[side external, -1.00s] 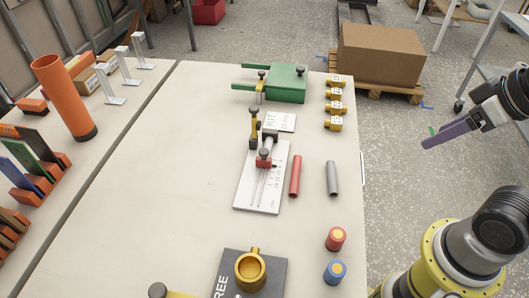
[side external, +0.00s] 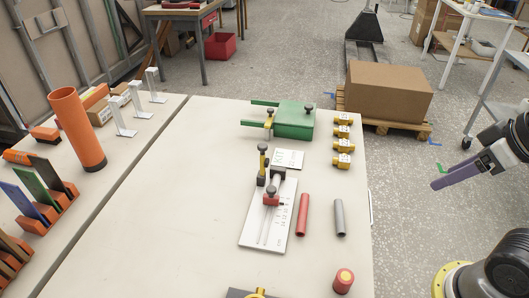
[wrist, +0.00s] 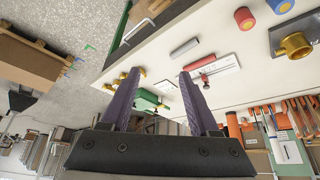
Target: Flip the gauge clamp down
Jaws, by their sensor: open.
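The gauge is a white scale plate (side external: 263,232) lying on the table. A red slider with a dark knob (side external: 271,197) sits on it, and a dark block (side external: 278,173) is at its far end. A yellow upright piece with dark ends (side external: 262,162) stands at the plate's far left; I cannot tell for certain which piece is the clamp. In the wrist view the plate (wrist: 226,65) lies beyond the right finger. My gripper (side external: 435,185) is off the table's right side, well apart from the gauge. Its purple fingers (wrist: 157,76) are open and empty.
A red tube (side external: 302,214) and a grey tube (side external: 339,217) lie right of the gauge. A green block (side external: 295,121) and several yellow fittings (side external: 342,146) are at the back. A red cylinder (side external: 343,280) is in front.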

